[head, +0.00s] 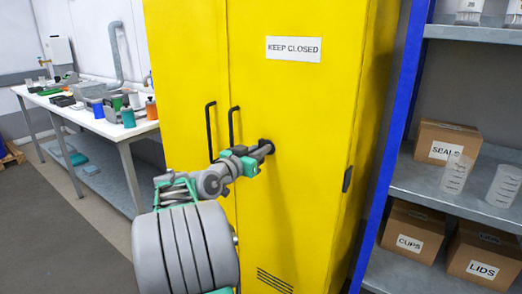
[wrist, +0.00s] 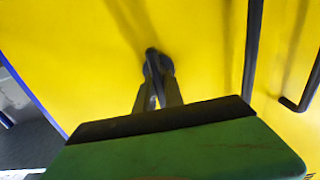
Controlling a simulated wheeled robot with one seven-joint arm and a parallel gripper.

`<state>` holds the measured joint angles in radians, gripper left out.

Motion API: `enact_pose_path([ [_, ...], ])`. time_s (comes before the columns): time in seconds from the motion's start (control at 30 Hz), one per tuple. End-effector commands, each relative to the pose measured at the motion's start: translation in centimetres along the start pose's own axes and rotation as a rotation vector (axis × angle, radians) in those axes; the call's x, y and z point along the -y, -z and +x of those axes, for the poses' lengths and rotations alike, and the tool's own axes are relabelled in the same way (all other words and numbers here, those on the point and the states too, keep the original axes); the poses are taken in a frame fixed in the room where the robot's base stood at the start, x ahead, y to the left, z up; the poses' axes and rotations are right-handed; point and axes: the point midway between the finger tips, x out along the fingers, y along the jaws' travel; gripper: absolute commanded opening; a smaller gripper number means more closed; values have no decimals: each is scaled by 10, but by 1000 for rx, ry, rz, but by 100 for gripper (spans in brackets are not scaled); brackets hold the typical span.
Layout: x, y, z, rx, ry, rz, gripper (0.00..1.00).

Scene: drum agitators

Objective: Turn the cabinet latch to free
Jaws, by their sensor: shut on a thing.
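The yellow cabinet (head: 300,110) stands in the middle of the head view with its doors closed. Its dark round latch (head: 267,145) is on the right door, right of the two black handles. In the wrist view the latch (wrist: 158,62) shows as a dark disc with a narrow upright bar. My gripper (head: 262,149) reaches the latch from the front left. In the wrist view my gripper (wrist: 158,92) has its two fingers shut on the latch bar. The fingers hide the lower part of the latch.
Two black door handles (head: 210,130) (head: 232,127) stick out left of the latch. A grey shelf (head: 455,200) with boxes and cups stands to the right. A white bench (head: 100,125) with bottles stands at the left. The floor (head: 60,240) at the left front is clear.

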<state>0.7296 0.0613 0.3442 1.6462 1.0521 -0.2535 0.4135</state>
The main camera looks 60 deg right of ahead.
Motion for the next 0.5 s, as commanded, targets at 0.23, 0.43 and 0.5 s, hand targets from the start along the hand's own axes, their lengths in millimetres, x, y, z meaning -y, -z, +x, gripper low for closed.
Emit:
enact_pose_path([
  [0.23,0,0,0,1,0,-5,0],
  [0.43,0,1,0,1,0,-50,0],
  [0.5,1,1,0,1,0,-81,0],
])
